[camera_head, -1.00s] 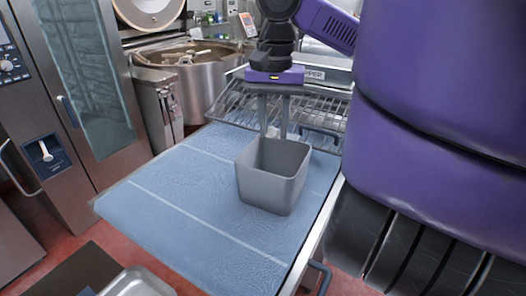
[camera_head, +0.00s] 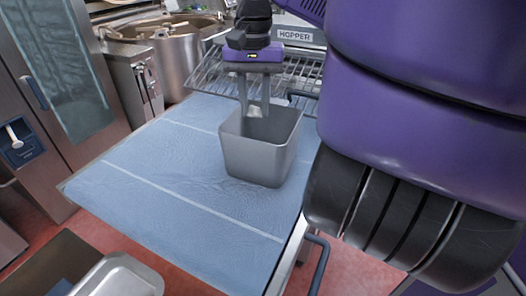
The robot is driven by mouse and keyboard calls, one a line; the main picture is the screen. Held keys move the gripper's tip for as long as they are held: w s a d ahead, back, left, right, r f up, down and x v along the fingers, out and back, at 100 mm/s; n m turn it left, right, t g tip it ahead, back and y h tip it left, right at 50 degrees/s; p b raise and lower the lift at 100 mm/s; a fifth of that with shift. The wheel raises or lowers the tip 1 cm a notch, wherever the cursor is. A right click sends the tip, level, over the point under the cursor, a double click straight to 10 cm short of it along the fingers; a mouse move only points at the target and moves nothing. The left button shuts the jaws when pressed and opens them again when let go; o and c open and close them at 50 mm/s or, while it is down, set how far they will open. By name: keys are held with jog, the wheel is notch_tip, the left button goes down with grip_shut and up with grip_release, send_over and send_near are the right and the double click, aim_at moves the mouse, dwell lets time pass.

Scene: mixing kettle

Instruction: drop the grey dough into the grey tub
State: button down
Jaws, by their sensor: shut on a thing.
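The grey tub (camera_head: 256,160) stands upright on the blue table surface, its open top facing up. My gripper (camera_head: 254,110) points down at the tub's far rim, with its fingertips seen over the tub's opening. It is shut on a small pale grey lump, the dough (camera_head: 256,112), which shows between the fingertips. I cannot tell from this view whether the dough is inside the rim or just behind it. The inner floor of the tub is hidden.
A wire rack (camera_head: 205,72) lies behind the tub, before a panel marked HOPPER (camera_head: 296,36). A steel mixing bowl (camera_head: 175,55) stands at the back left. A metal container (camera_head: 120,276) is at the front left. The blue table (camera_head: 150,165) is bare left of the tub.

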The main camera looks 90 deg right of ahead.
jog(key=c, duration=1)
grip_release()
jog(key=shift+r, duration=3.9)
